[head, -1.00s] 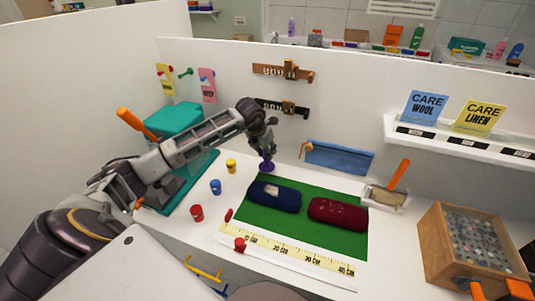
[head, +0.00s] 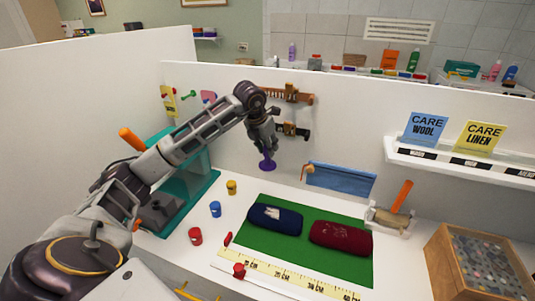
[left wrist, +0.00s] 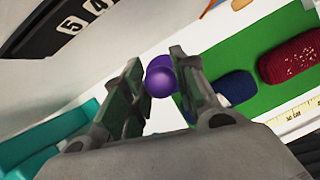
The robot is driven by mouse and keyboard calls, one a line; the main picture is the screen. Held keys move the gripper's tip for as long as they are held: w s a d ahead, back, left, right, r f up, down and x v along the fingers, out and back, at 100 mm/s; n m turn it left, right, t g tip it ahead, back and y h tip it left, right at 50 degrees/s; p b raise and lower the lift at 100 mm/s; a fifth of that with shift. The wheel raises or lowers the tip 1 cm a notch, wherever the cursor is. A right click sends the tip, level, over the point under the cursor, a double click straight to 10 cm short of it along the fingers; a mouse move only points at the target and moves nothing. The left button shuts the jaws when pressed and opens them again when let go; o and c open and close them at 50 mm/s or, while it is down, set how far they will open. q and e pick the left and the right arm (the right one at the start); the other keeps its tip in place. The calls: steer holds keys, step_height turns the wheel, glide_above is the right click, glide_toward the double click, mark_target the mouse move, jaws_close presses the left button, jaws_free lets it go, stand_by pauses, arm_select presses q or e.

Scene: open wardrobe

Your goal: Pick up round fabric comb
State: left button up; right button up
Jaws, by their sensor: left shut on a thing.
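The round fabric comb is a purple piece with a round knob and a wider disc-like base (head: 267,165). In the head view it hangs below my left gripper (head: 265,148), in the air before the back wall. In the left wrist view the purple knob (left wrist: 160,78) sits between the two fingertips of my left gripper, which is shut on it. The comb's lower side is mostly hidden there. My right gripper is not in view.
A green mat (head: 290,238) holds a blue bundle (head: 275,218) and a dark red bundle (head: 340,236). Small red (head: 195,236), blue (head: 215,209) and yellow (head: 232,187) pots stand left of it.

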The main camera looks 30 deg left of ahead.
arm_select(q)
steer(key=shift+r, duration=0.3)
